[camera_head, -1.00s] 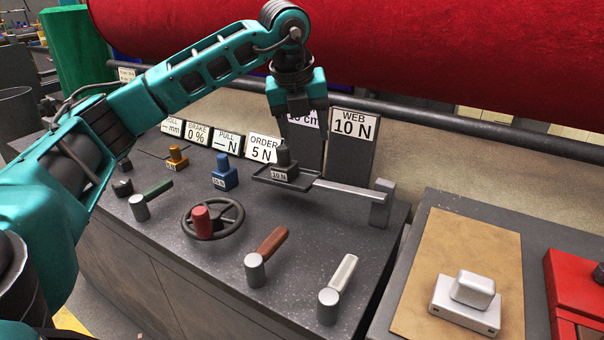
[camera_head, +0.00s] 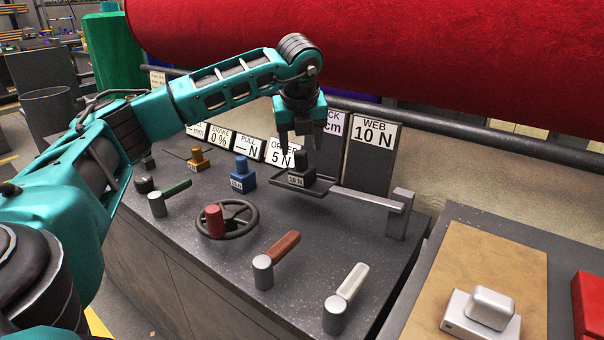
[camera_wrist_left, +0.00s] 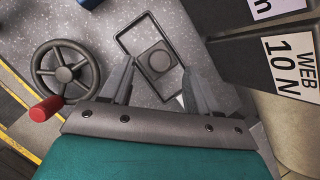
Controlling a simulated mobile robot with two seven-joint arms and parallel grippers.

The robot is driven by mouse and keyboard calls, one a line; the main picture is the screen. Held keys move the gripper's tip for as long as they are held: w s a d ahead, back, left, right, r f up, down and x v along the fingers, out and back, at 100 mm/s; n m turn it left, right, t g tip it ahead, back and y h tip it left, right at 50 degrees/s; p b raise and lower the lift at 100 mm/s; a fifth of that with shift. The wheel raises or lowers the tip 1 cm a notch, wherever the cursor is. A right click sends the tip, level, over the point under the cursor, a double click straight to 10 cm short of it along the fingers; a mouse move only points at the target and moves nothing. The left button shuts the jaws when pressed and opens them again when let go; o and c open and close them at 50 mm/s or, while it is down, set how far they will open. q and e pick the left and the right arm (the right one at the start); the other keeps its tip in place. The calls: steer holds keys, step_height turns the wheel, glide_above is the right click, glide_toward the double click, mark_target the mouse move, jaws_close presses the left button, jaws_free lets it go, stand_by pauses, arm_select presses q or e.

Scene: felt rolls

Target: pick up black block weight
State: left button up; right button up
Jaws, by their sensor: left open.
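My left gripper (camera_head: 297,150) is open and points down, just above and slightly behind the weight in the head view. My right gripper is out of view.
A handwheel (camera_head: 240,222) with a red knob and several levers are in front. Sign plates, including WEB 10 N (camera_head: 372,132), stand close behind. A red felt roll (camera_head: 400,55) hangs beyond.

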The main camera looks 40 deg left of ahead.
mark_target(300, 152)
arm_select(q)
steer(key=x, duration=0.4)
steer(key=shift+f, duration=0.2)
steer(key=shift+c, duration=0.3)
steer(key=shift+r, duration=0.1)
jaws_close()
